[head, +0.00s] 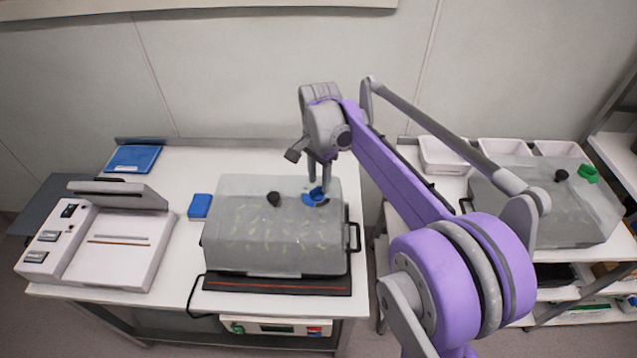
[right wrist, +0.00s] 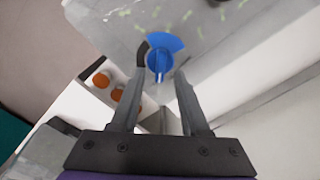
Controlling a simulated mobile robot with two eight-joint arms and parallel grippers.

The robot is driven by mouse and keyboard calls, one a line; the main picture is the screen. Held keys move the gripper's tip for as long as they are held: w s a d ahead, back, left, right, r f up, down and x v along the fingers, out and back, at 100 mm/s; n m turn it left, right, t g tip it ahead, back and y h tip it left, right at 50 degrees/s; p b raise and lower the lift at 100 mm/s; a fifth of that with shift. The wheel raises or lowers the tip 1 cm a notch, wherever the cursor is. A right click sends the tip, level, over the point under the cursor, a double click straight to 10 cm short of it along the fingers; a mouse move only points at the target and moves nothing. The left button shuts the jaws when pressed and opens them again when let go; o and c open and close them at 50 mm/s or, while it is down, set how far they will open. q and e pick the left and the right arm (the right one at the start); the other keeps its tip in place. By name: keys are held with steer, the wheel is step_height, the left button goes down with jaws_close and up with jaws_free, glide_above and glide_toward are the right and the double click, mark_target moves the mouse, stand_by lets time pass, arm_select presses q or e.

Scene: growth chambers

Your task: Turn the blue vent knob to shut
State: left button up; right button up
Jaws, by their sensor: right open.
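The blue vent knob (head: 315,197) sits on top of the clear growth chamber (head: 235,250) on the left table, near its back right corner. In the right wrist view the knob (right wrist: 160,62) has a round body with a blue fan-shaped sector beside it and a dark arc on its left. My right gripper (head: 318,182) points down just above the knob. Its fingers (right wrist: 153,88) are open, one on each side of the knob in the picture. I cannot tell whether they touch it. My left gripper is not in view.
A black knob (head: 274,198) stands on the same lid, left of the blue one. A second chamber (head: 530,225) with a green knob (head: 588,173) is on the right bench. A white instrument (head: 120,240) and a small blue box (head: 200,206) stand on the left.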

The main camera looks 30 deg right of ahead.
steer(key=shift+f, duration=0.75)
jaws_close()
